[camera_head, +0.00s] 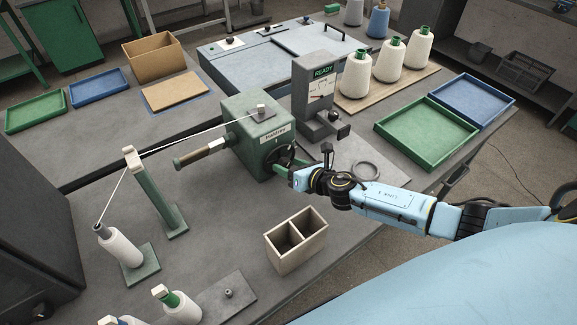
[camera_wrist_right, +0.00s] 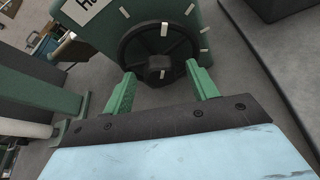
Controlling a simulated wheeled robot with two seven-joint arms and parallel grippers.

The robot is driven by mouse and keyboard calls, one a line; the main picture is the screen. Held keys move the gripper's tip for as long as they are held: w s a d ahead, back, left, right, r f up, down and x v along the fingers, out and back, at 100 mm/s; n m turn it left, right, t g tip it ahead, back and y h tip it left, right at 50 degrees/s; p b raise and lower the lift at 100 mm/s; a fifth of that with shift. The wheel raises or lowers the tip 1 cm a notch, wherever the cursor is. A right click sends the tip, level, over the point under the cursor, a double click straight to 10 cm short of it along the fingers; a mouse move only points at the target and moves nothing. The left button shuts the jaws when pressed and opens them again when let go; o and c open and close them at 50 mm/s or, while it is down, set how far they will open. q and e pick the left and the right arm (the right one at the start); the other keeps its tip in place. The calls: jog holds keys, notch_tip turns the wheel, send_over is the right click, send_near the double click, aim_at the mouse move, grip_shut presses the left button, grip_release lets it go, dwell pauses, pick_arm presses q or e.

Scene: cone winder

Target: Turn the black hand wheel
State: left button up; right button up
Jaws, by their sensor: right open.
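The black hand wheel (camera_wrist_right: 159,54) is on the side of the green winder box (camera_head: 243,125). It has a dark hub and a light mark at its rim in the right wrist view. In the head view the wheel (camera_head: 281,156) is partly covered by my right gripper (camera_head: 284,174). In the wrist view my right gripper (camera_wrist_right: 162,88) is open, its two green fingers apart at the lower left and lower right of the wheel. Nothing shows held between them. I cannot tell whether the fingers touch the rim. My left gripper is not in view.
A grey post with a READY display (camera_head: 319,88) stands close behind the wheel. A divided wooden box (camera_head: 297,241) and a grey ring (camera_head: 366,171) are near my right arm. A thread runs from the winder over a green stand (camera_head: 160,200) to a white cone (camera_head: 121,247).

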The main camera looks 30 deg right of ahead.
jog(key=shift+w+a+f, duration=0.1)
jog(key=shift+w+f, duration=0.1)
jog(key=shift+w, duration=0.25)
jog(key=c, duration=1)
